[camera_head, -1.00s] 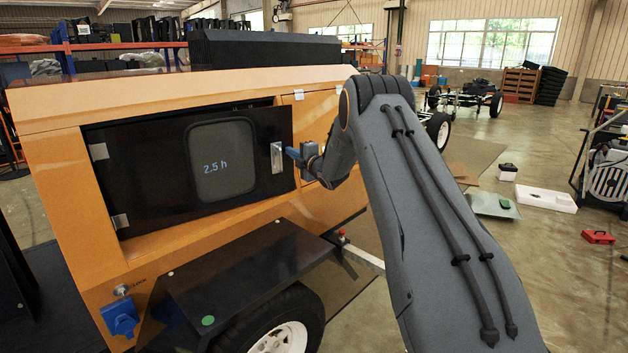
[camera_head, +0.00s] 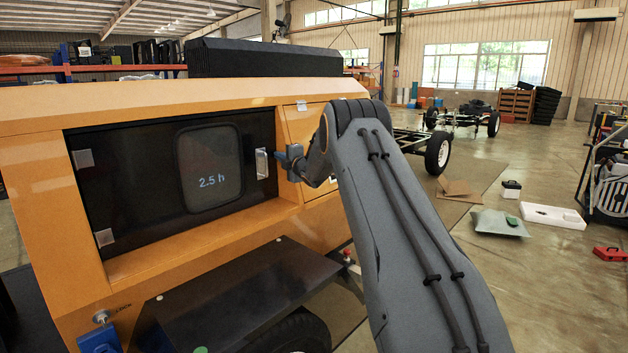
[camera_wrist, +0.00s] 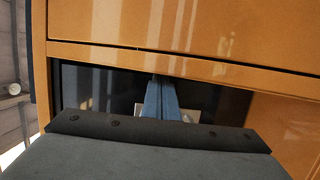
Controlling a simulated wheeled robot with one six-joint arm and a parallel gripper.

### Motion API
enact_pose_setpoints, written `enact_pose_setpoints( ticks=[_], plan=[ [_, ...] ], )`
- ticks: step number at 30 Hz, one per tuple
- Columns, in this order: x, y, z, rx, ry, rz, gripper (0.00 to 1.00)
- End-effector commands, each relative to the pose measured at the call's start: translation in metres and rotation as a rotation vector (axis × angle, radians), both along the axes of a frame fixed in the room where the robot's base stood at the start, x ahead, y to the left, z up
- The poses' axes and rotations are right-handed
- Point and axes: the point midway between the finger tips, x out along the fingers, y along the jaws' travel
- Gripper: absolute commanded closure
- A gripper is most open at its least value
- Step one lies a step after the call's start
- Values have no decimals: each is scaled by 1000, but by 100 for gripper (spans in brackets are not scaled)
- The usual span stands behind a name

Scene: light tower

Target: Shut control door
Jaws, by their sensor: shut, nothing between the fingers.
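The control door (camera_head: 130,175) is a black panel in the side of the orange housing, with hinges at its left and a grey window (camera_head: 209,168) reading "2.5 h". It sits within the orange frame, with no clear gap at its right edge. Its silver handle (camera_head: 262,163) is near that edge. My gripper (camera_head: 279,157) is shut and empty, just right of the handle; whether it touches the door is unclear. In the wrist view its blue fingers (camera_wrist: 160,98) are together in front of the dark door, with pale handle metal behind them, partly hidden.
An orange panel (camera_head: 305,130) with a latch is right of the door. A dark fender (camera_head: 240,290) juts out below the opening. A blue socket (camera_head: 100,338) is at lower left. Open floor lies to the right, with a white tray (camera_head: 553,216) and a red box (camera_head: 610,253).

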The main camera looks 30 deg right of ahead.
Motion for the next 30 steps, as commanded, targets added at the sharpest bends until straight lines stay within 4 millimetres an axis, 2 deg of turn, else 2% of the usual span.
enact_pose_setpoints(
  ticks=[1, 12, 17, 23, 30],
  plan=[
    [6, 6, 15, 6, -22, 2, 100],
    [16, 29, 7, 9, -18, 24, 100],
    [11, 32, 6, 10, -18, 29, 100],
    [-23, 25, 14, 6, -19, 27, 100],
    [-68, 4, 16, 7, -15, 7, 100]
  ],
)
